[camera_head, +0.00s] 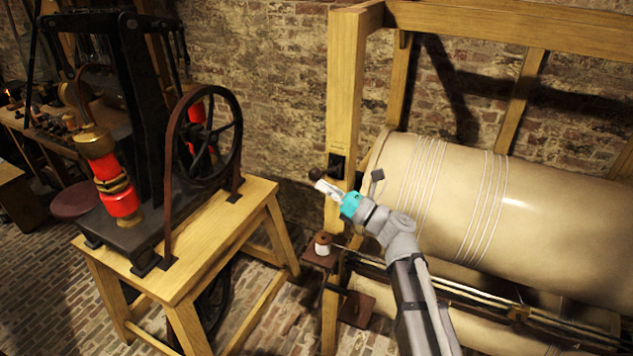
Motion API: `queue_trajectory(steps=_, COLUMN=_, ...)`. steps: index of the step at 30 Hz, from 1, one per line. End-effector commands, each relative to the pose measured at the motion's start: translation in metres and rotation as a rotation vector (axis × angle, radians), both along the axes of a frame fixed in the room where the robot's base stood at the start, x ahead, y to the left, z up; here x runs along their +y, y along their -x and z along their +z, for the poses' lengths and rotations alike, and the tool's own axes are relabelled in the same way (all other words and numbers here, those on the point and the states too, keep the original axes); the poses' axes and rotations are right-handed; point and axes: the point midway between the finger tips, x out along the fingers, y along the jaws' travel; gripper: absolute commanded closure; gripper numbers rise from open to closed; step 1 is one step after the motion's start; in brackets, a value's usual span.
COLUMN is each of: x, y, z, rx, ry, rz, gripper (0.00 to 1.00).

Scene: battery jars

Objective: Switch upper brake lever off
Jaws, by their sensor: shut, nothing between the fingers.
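My gripper (322,186) is at the centre of the view, beside the wooden post of the roller frame. Its fingers look shut and hold nothing. A dark round knob (315,174) shows just beyond the fingertips, next to a black bracket (336,165) on the post. It looks like the end of the upper brake lever, but my gripper and wrist hide part of this area. Whether the fingertips touch the knob, I cannot tell.
A large cream roller (560,215) fills the right side. A small brown shelf (318,258) with a white and copper spool (323,243) is below my gripper. A wooden stand (225,225) carries a black machine with a wheel at left. Brick floor is clear between them.

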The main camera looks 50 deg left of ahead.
Motion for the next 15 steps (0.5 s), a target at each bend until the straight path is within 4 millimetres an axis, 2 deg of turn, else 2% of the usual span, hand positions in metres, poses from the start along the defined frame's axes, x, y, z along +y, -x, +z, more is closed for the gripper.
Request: queue_trajectory(steps=15, x=0.0003, y=0.0037, z=-0.0025, rx=0.002, ry=-0.002, rz=0.005, gripper=1.00)
